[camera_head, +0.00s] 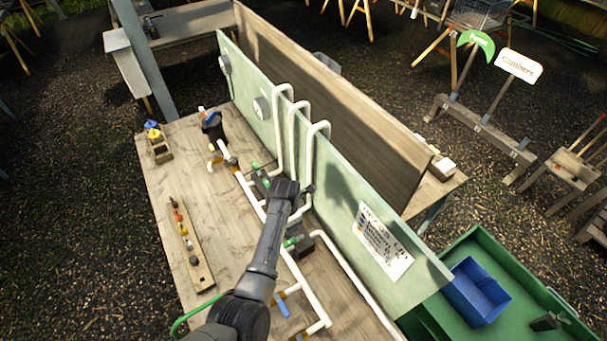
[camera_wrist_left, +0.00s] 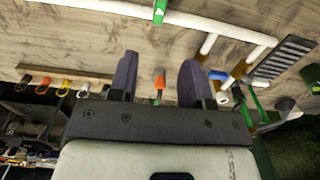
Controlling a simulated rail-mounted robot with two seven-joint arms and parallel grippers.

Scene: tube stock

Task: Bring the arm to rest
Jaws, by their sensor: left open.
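My left arm (camera_head: 262,250) reaches in from the bottom of the head view over the wooden bench (camera_head: 165,225). My left gripper (camera_head: 290,190) is above the white pipes near the green panel. In the left wrist view the two dark fingers (camera_wrist_left: 160,60) are spread apart. An orange-tipped thing (camera_wrist_left: 159,82) shows in the gap between them, and the fingers do not visibly hold it. How far it lies from the fingers is hard to tell. My right gripper is in neither view.
White pipes (camera_head: 292,140) run along the bench and up the green panel (camera_head: 340,195). A wooden rack with coloured pieces (camera_head: 190,245) lies at left, a black cup (camera_head: 212,124) at the back. A blue bin (camera_head: 475,292) sits in a green tray (camera_head: 540,290) at right.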

